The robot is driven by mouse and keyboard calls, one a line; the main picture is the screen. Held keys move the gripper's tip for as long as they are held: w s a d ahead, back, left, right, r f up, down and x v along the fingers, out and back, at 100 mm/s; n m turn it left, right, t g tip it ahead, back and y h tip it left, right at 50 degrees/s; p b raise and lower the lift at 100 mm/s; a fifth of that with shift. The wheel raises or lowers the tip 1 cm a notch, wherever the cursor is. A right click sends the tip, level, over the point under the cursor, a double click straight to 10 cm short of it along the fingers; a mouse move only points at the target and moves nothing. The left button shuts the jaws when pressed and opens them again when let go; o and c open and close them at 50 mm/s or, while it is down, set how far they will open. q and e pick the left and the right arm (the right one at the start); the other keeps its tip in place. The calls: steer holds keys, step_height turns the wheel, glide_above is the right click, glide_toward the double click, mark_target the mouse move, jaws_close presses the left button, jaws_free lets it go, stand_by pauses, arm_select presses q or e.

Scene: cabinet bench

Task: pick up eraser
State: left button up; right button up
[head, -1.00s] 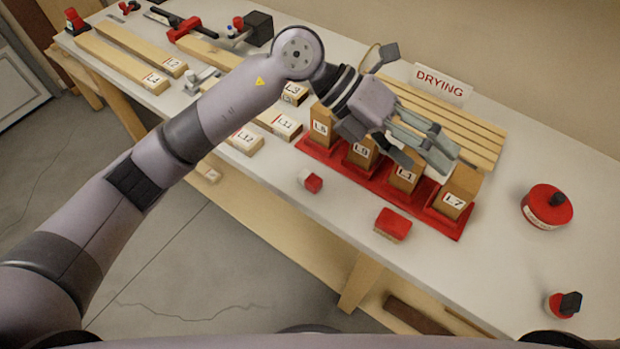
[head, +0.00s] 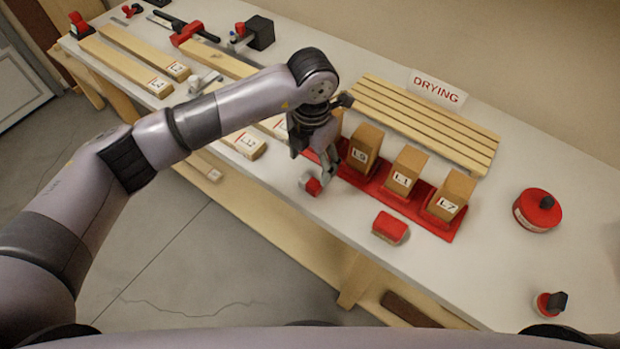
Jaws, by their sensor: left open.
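A small red-and-white block (head: 313,186), which looks like the eraser, lies on the white bench top near its front edge, left of the red rack's front side. My left gripper (head: 320,172) points down right above and behind this block, with its fingers close to it. The gripper is open and no object is seen held in it. Whether a finger touches the block cannot be told. The gripper hides the left end of the rack. My right gripper is not in view.
A red rack (head: 408,207) holds upright labelled wooden blocks close beside the gripper. A red-topped block (head: 391,227) lies in front of it. A slatted drying rack (head: 425,122) stands behind. A red round tin (head: 538,210) is at right. Labelled boards (head: 125,62) lie at left.

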mark_target(312, 179)
arm_select(q)
steer(key=shift+f, duration=0.7)
step_height(312, 179, down, 4)
steer(key=p, duration=0.2)
steer(key=shift+d+p, duration=0.1)
steer(key=shift+p, duration=0.3)
steer(key=shift+f, duration=0.7)
steer(key=shift+c, duration=0.4)
steer(key=c, duration=1.2)
steer(key=shift+o, duration=0.2)
steer(key=shift+r, duration=0.1)
steer(key=shift+w+r, duration=0.1)
steer(key=shift+r, duration=0.5)
step_height(312, 179, up, 19)
steer(key=b, duration=0.5)
steer(key=shift+f, duration=0.15)
